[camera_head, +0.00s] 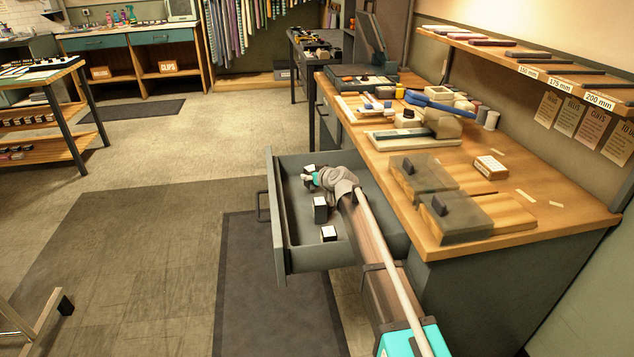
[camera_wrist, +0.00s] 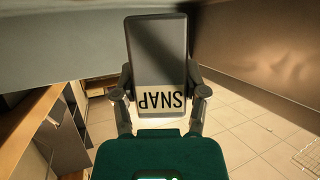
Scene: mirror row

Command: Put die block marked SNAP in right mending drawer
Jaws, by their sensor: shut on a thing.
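The die block marked SNAP (camera_wrist: 158,50) is a dark grey block with a cream label, and its lettering is upside down in the wrist view. My gripper (camera_wrist: 160,88) is shut on it, one finger on each side. In the head view my gripper (camera_head: 308,179) is over the open grey drawer (camera_head: 281,222) under the workbench. A small dark block with a white face (camera_head: 309,168) shows by the fingertips; I cannot tell whether it is the held one. No label on the drawer is readable, and my arm hides part of its inside.
Two dark blocks with white faces stand in the drawer, one in the middle (camera_head: 320,209) and one nearer (camera_head: 328,233). The workbench (camera_head: 480,165) above carries presses, tools and a small box (camera_head: 490,167).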

